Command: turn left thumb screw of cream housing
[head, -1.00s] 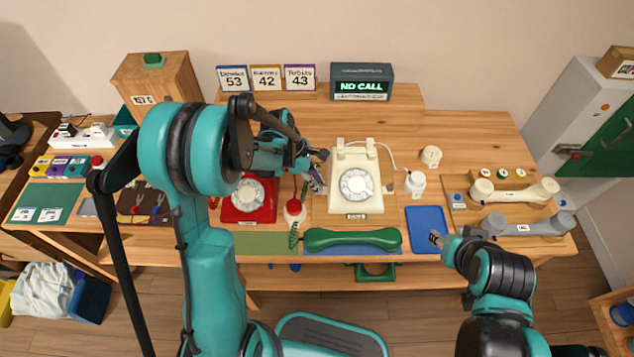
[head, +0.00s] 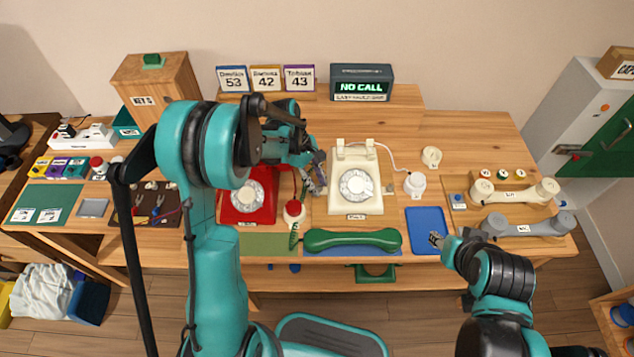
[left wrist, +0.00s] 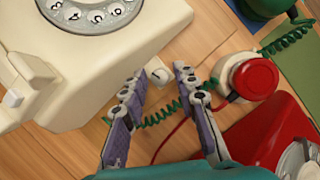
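The cream housing (head: 342,203) is a cream dial phone in the middle of the table, with a round dial on its face. It fills the upper left of the left wrist view (left wrist: 120,55). A small cream thumb screw (left wrist: 158,71) sticks out at the housing's side there. My left gripper (head: 317,176) is beside the housing's left side. In the left wrist view its two fingers (left wrist: 160,78) are apart, with the screw between their tips; I cannot tell whether they touch it. My right gripper (head: 436,239) is over the blue mat; its finger opening is too small to read.
A red phone (head: 247,207) and a red-topped cream pot (head: 294,211) with a green coiled cord stand close on the left. A green handset (head: 352,240) lies in front.

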